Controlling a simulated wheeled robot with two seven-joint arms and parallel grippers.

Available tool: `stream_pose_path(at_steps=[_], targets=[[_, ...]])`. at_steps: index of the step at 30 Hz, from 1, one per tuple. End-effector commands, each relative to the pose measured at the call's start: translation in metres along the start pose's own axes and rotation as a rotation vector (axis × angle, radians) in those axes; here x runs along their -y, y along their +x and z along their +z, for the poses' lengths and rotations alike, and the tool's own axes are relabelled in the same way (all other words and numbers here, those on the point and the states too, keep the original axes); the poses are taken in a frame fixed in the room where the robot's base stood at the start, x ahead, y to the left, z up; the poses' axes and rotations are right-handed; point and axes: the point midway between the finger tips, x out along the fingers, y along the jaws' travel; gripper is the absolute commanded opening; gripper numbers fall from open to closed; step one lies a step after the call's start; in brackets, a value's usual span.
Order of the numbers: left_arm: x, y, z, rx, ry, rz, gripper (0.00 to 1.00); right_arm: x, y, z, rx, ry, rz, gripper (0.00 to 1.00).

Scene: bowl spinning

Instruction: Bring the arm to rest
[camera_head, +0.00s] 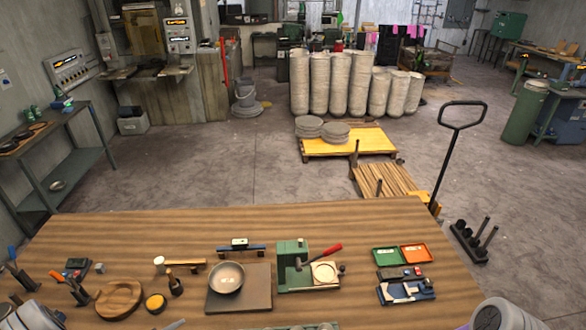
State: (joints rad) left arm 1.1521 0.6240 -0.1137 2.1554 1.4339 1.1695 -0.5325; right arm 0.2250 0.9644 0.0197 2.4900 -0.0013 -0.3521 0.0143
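A pale grey rounded link of my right arm shows at the bottom right corner, and grey parts that look like my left arm show at the bottom left corner. I make out no fingertips of either gripper, so they appear to lie outside the picture. Nothing is seen touching the bowl.
A green machine (292,268) with a red lever stands right of the bowl. Green and orange trays (387,257) lie further right. A round wooden plate (118,299), a dark bottle (175,285) and dark tool holders (78,291) are at left. The table's back strip is clear.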

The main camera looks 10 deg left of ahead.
Motion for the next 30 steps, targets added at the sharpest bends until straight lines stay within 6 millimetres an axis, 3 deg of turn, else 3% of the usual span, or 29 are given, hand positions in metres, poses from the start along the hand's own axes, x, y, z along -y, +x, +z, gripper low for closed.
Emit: stream_pose_path(at_steps=[3,11,14,16,18,22,26,30], targets=[[0.037,0.024,-0.001,0.020,0.000,-0.132,0.41,-0.005,0.013,0.000,0.002,0.000,0.000,0.23],[0.125,0.063,-0.001,0.047,0.051,-0.458,0.41,-0.014,0.038,-0.002,-0.001,0.000,0.000,0.23],[0.173,0.076,-0.005,0.053,0.112,-0.635,0.41,-0.020,0.053,-0.002,0.001,0.000,0.000,0.23],[0.215,0.085,-0.012,0.057,0.194,-0.792,0.41,-0.026,0.069,-0.002,0.001,0.000,0.000,0.23],[0.259,0.091,-0.024,0.058,0.324,-0.961,0.41,-0.033,0.087,-0.003,0.002,0.000,0.000,0.23],[0.322,0.105,-0.054,0.058,0.658,-1.200,0.41,-0.045,0.121,-0.005,0.001,0.000,0.000,0.23],[0.359,0.132,-0.077,0.090,1.029,-1.279,0.41,-0.056,0.150,-0.006,0.001,0.000,0.000,0.23],[0.382,0.166,-0.079,0.160,1.332,-1.230,0.41,-0.064,0.171,-0.007,0.001,0.000,0.000,0.23]])
